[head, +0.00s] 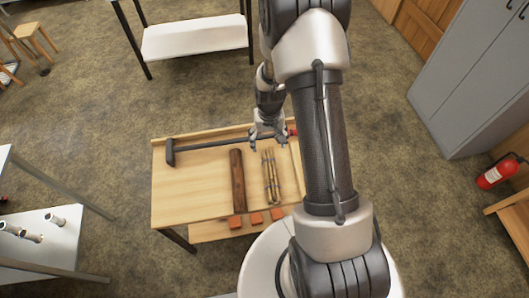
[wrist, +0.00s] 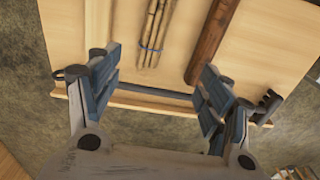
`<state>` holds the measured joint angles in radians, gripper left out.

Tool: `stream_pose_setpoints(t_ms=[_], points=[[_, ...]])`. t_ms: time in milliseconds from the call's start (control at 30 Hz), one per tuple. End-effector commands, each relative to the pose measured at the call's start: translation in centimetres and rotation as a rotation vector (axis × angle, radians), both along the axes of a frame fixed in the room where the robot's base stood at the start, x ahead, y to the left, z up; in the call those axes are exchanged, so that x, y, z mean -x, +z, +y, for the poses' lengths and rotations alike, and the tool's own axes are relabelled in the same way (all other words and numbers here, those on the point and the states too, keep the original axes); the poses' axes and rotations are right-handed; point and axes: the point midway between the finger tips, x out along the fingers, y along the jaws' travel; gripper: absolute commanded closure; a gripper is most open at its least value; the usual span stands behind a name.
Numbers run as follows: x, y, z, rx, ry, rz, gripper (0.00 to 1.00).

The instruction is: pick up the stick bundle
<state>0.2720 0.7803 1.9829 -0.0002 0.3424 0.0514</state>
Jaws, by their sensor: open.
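The stick bundle (head: 270,175) is several thin tan sticks tied together, lying lengthwise on the wooden table (head: 190,200). In the wrist view the bundle (wrist: 155,32) shows at the top, with a bluish tie near its end. My gripper (head: 268,146) is at the far end of the bundle in the head view. In the wrist view my gripper (wrist: 160,88) is open, its two blue-padded fingers wide apart with nothing held between them. The bundle's end lies beyond the fingertips, roughly in line with the gap. How high the fingers are above the table is hard to tell.
A dark brown wooden piece (head: 237,180) lies left of the bundle. A long dark-handled tool (head: 205,146) lies along the table's raised far edge. Several orange blocks (head: 256,218) sit at the near edge. The table's left part is clear.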

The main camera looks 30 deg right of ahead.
Motion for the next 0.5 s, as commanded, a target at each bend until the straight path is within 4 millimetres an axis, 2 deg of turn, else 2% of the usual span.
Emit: stream_pose_setpoints(t_ms=[33,100,367,500], points=[[0.4,-1.5,-0.3,-0.005,-0.011,0.016,0.27],[0.6,-3.0,-0.6,-0.007,-0.021,0.025,0.27],[1.0,-6.9,-0.9,-0.011,-0.031,0.036,0.27],[1.1,-10.1,-0.8,-0.012,-0.031,0.037,0.27]])
